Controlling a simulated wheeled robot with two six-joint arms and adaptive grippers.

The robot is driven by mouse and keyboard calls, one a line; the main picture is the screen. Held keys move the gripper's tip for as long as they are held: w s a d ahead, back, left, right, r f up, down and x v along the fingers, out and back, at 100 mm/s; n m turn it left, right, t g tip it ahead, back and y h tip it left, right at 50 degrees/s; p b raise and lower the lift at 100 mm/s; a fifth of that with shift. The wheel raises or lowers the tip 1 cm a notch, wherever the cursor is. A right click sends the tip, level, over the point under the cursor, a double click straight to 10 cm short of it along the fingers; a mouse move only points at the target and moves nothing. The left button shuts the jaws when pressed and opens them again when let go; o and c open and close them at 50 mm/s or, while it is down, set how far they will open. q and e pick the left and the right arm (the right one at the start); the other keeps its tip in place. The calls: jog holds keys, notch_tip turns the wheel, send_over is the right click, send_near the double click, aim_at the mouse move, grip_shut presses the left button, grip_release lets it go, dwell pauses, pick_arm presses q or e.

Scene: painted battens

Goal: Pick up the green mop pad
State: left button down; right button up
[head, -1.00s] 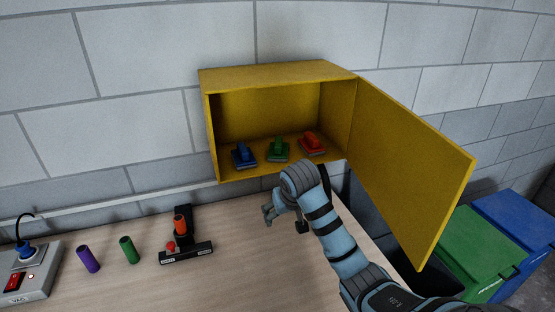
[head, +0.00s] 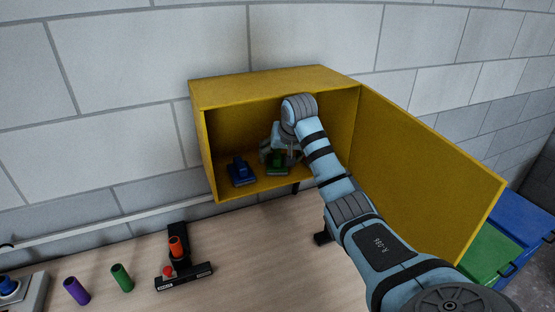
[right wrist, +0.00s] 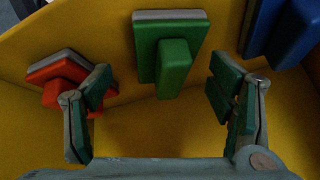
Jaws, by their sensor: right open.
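The green mop pad (head: 278,168) sits on the floor of the yellow wall cabinet, partly hidden by my right gripper in the head view. In the right wrist view, the pad (right wrist: 172,62) has a green block handle on a green and grey base. My right gripper (head: 273,157) is inside the cabinet at the green pad. Its two fingers (right wrist: 160,90) are spread wide, with the handle ahead and between them, touching neither. My left gripper is not in view.
The yellow cabinet (head: 205,145) has its door (head: 430,165) open to the right. A blue pad (head: 241,172) stands left of the green one. A red pad (right wrist: 62,75) shows close to one finger in the right wrist view; my arm hides it in the head view.

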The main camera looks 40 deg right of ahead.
jog(key=shift+w+d+f, duration=0.15)
jog(key=shift+w+f, duration=0.35)
jog(key=shift+f, duration=0.05)
jog(key=shift+w+f, duration=0.25)
jog(key=shift+w, duration=0.15)
jog(key=shift+c, duration=1.2)
jog(key=shift+s+a+r, duration=0.2)
jog(key=shift+s, duration=0.1)
jog(key=c, duration=0.6)
jog(key=shift+d, duration=0.1)
jog(key=c, duration=0.5)
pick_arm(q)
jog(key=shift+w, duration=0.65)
